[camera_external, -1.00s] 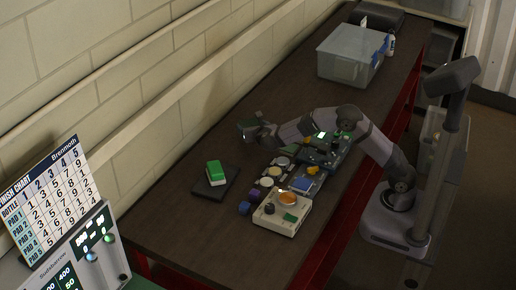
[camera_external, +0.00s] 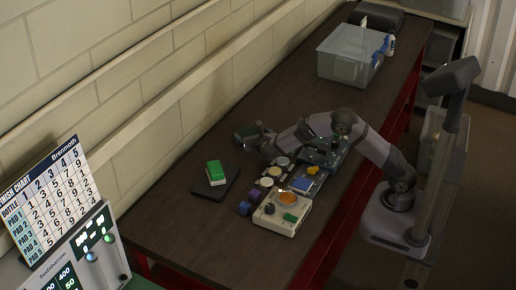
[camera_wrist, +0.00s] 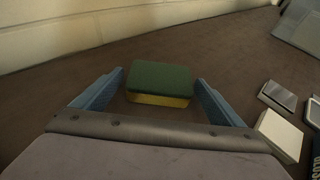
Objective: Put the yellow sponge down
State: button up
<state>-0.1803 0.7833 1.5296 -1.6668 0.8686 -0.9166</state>
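The yellow sponge (camera_wrist: 160,101), with a dark green top, lies flat between the two blue fingers of my gripper (camera_wrist: 159,77) in the wrist view. A narrow gap shows on each side of the sponge, so the fingers look open around it, not pressed on it. It appears to rest on the brown bench top. In the external view my gripper (camera_external: 250,134) is low over the bench near the wall, and the sponge is mostly hidden there.
A green-and-white block (camera_external: 215,173) sits on a black pad (camera_external: 230,183) nearer the camera. Several pots, boxes and a cream device (camera_external: 283,215) stand right of it. A clear bin (camera_external: 345,62) is at the far end. Bench beyond my gripper is clear.

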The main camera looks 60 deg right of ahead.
jog(key=shift+r, duration=0.1)
jog(key=shift+r, duration=0.15)
jog(key=shift+s+a, duration=0.25)
jog(key=shift+a, duration=0.1)
jog(key=b+v, duration=0.2)
jog(key=v, duration=0.9)
jog(key=shift+s+r, duration=0.1)
jog(key=shift+r, duration=0.05)
